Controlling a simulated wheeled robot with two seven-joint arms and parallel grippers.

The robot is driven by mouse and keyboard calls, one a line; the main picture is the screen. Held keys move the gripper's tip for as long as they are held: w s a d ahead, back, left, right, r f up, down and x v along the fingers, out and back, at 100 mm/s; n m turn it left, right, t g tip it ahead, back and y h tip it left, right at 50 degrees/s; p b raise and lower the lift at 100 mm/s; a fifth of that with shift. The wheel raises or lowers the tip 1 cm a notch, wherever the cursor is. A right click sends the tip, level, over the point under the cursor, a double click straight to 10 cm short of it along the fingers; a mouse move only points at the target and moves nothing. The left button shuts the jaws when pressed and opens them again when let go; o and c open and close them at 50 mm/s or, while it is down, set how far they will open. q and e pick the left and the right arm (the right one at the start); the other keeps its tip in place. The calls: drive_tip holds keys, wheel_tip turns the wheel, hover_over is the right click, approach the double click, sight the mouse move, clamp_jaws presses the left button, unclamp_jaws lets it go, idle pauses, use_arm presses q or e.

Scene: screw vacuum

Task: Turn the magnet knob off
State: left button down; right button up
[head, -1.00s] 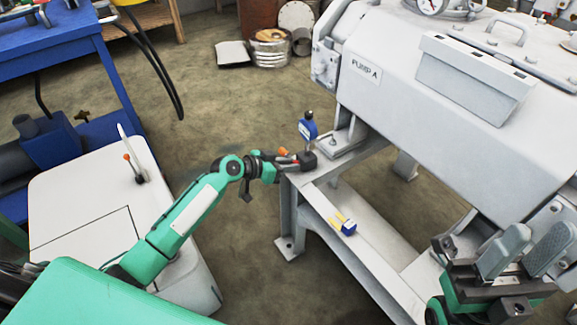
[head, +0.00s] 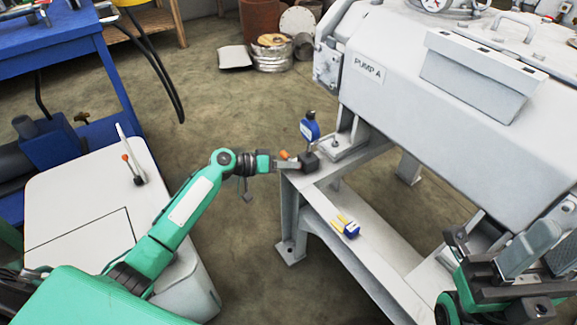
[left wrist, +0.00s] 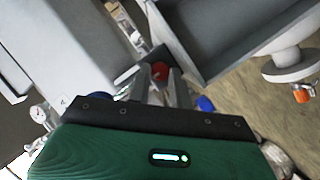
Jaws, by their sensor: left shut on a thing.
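The magnet base (head: 309,162) is a small dark block on the corner of the grey pump frame. A blue dial gauge (head: 309,130) stands above it. My left gripper (head: 292,163) reaches in from the left and meets the block's left side. In the left wrist view, the red knob (left wrist: 160,70) shows between the tips of my left gripper (left wrist: 164,84), which is shut on it. The fingers partly hide the knob, so its exact angle is unclear. My right gripper (head: 545,250) is at the lower right, its two grey pads apart and nothing seen between them.
The grey pump housing (head: 440,110) fills the right. A blue and yellow item (head: 347,228) lies on the frame's lower ledge. A blue bench (head: 85,60) stands at the left. The floor (head: 215,120) left of the frame is open.

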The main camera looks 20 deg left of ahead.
idle(0.4)
use_arm(q)
drive_tip(key=c, duration=1.3)
unclamp_jaws()
drive_tip(key=shift+o, duration=0.2)
drive_tip(key=m+y+p, duration=0.1)
drive_tip(key=m, duration=0.1)
drive_tip(key=m+t+y+p, duration=0.1)
drive_tip(key=shift+s+d+r+m, duration=0.15)
drive_tip(key=shift+r+m, duration=0.05)
drive_tip(key=shift+m, duration=0.2)
drive_tip(key=m+t+y, duration=0.1)
drive_tip(key=m+y+p, duration=0.1)
drive_tip(key=m, duration=0.1)
drive_tip(key=shift+s+d+t, duration=0.2)
drive_tip(key=shift+d+t, duration=0.1)
drive_tip(key=shift+t, duration=0.1)
drive_tip(key=p+v, duration=0.3)
drive_tip(key=v, duration=1)
drive_tip(key=shift+s+a+r+m, duration=0.15)
drive_tip(key=shift+s+a+m, duration=0.1)
drive_tip(key=shift+s+m, duration=0.05)
